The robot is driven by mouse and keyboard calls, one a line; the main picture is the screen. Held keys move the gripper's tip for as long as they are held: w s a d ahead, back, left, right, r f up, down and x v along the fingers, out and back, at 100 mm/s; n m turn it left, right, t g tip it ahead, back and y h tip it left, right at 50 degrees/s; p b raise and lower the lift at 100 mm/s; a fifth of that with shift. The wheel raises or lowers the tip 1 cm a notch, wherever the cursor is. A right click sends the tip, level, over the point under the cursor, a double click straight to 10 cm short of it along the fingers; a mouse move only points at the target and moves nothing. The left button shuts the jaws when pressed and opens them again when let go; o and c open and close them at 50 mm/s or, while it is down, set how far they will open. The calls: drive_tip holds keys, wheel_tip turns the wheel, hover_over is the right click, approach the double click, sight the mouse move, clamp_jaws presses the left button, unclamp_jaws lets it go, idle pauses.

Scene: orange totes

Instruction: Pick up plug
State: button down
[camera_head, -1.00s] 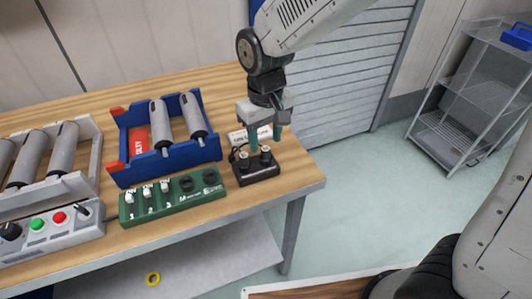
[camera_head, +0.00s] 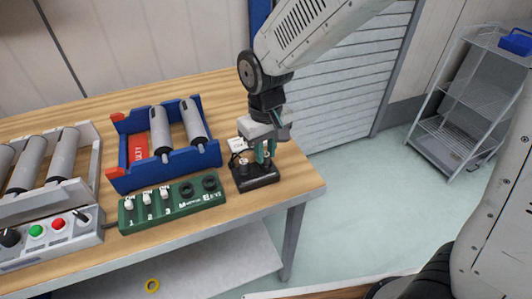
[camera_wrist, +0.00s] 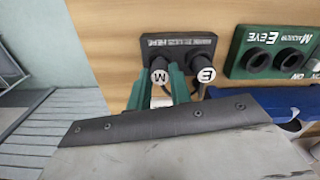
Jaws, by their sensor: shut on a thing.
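A black plug holder (camera_head: 256,178) stands near the right end of the table, and it also shows in the wrist view (camera_wrist: 178,44). Two plugs with white caps stand in it: one marked M (camera_wrist: 160,76) and one marked E (camera_wrist: 206,75). My gripper (camera_head: 265,158) is over the holder, pointing down. In the wrist view its teal fingers (camera_wrist: 160,88) are shut on the M plug, one on each side. The E plug stands beside the right finger, outside the jaws. The M plug still appears seated in the holder; its lower part is hidden.
A green panel (camera_head: 174,203) with switches and two round sockets (camera_wrist: 257,60) lies beside the holder. Behind it is a blue rack (camera_head: 168,165) with grey rollers. A grey control box (camera_head: 50,240) is at the left. The table's right edge is close to the holder.

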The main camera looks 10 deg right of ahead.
sight(265, 156)
drive_tip(key=shift+r, duration=0.75)
drive_tip(key=shift+s+r, duration=0.15)
drive_tip(key=shift+r, duration=0.4)
drive_tip(key=shift+s+r, duration=0.15)
drive_tip(key=shift+r, duration=0.35)
drive_tip(key=s+r, duration=0.1)
drive_tip(key=s, duration=1.4)
drive_tip(key=shift+s+a+r, duration=0.15)
drive_tip(key=shift+s+a, duration=0.05)
drive_tip(key=shift+a, duration=0.15)
